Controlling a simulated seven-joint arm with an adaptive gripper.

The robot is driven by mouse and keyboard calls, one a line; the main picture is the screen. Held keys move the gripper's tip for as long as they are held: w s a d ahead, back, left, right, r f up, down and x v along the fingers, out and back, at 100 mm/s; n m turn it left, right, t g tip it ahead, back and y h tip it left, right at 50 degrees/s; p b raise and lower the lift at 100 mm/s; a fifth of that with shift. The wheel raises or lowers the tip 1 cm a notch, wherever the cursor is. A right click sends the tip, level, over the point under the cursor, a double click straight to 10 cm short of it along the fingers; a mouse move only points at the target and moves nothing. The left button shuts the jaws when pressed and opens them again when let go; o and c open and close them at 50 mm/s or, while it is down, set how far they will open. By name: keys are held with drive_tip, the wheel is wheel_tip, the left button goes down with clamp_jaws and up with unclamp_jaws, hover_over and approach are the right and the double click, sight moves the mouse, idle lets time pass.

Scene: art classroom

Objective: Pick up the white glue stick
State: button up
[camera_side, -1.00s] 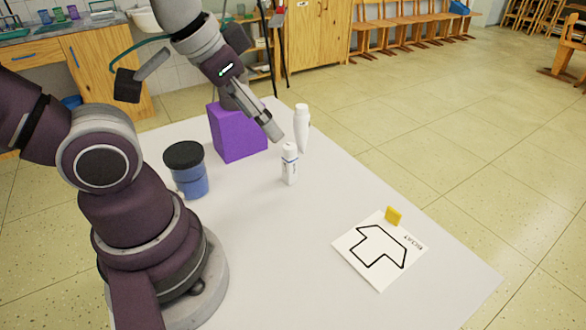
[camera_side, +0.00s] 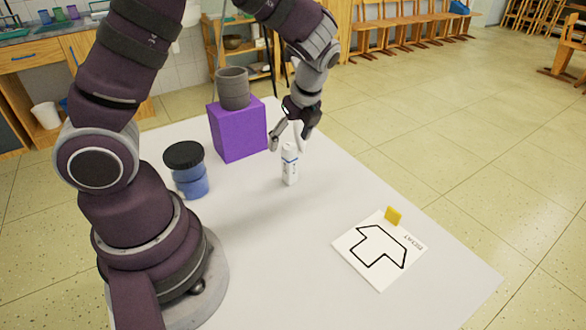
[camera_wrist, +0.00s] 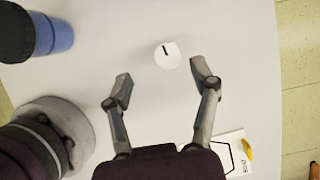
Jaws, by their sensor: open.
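The white glue stick (camera_side: 290,168) stands upright on the pale table in the side view, with a blue band near its top. My gripper (camera_side: 287,145) points down close to its top, fingers apart and with nothing held. In the wrist view, my open fingers (camera_wrist: 161,88) reach toward a round white top (camera_wrist: 168,58) with a dark mark, which lies between and slightly beyond the fingertips. It appears to be the glue stick seen from above. I cannot tell from the side view whether the fingers touch it.
A blue jar with a black lid (camera_side: 187,178) stands left. A purple block (camera_side: 238,133) carries a grey cup (camera_side: 233,88) behind. The front middle of the table (camera_side: 270,240) is clear.

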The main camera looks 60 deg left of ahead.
sight(287, 158)
drive_tip(key=x, duration=0.7)
drive_tip(key=shift+w+f, duration=0.15)
drive_tip(key=shift+w, duration=0.25)
clamp_jaws()
